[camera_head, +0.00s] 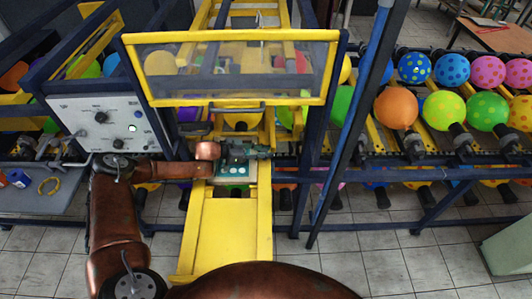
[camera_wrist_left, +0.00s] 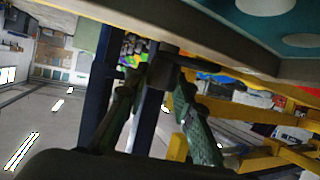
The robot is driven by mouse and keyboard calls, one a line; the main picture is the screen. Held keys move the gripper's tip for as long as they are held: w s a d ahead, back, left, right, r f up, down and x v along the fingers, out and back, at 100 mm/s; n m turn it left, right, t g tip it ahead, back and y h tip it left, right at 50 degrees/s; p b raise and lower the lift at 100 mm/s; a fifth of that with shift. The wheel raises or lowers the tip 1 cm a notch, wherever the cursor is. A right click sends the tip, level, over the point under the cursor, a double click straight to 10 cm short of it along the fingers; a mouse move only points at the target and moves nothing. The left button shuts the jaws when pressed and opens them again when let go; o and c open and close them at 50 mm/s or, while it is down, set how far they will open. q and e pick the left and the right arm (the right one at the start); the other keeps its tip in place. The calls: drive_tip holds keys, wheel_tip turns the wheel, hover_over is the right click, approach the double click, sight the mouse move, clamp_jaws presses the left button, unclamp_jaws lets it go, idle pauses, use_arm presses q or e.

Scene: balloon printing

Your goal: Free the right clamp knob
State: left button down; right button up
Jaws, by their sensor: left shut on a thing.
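My left gripper (camera_head: 262,153) reaches in from the left across the yellow frame, at the back right of the pale printing plate (camera_head: 232,170) with teal dots. In the left wrist view, its two greenish fingers close from both sides on a small dark knob (camera_wrist_left: 163,70), which I take to be the right clamp knob. In the head view the knob is hidden by the fingers. Whether it is loose cannot be told. My right gripper is out of both views.
A yellow-framed clear guard (camera_head: 235,70) stands just behind and above the plate. A blue post (camera_head: 350,125) rises right of the work area. A control panel (camera_head: 105,122) stands at left. Coloured balloons (camera_head: 397,108) sit on the conveyor at right. The yellow front slide (camera_head: 230,230) is bare.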

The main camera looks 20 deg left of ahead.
use_arm(q)
drive_tip(key=c, duration=1.6)
unclamp_jaws()
drive_tip(key=shift+d, duration=0.1)
drive_tip(key=shift+v, duration=3.8)
